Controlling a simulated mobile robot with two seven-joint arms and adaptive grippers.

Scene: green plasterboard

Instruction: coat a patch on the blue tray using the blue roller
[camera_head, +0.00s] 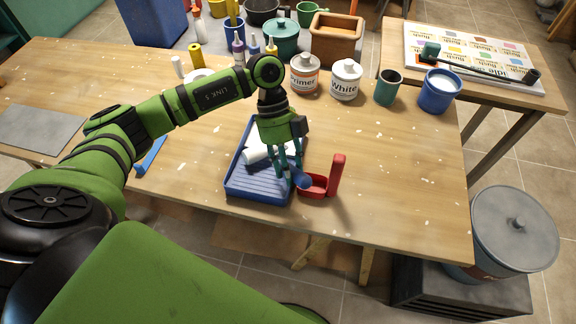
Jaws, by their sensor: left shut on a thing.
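The blue tray (256,186), with a ribbed floor, lies near the front edge of the wooden table. My left gripper (289,178) points down over the tray's right side and is shut on the blue roller (302,181). The roller's blue handle end shows at the fingertips. A white cylinder (255,156), seemingly the roller's sleeve, lies low in or just over the tray; I cannot tell if it touches. The gripper hides the middle of the roller and part of the tray. My right gripper is not in view.
Primer (304,75) and White (346,80) cans, a teal cup (388,88) and a blue pot (439,92) stand behind. The table's right front is clear.

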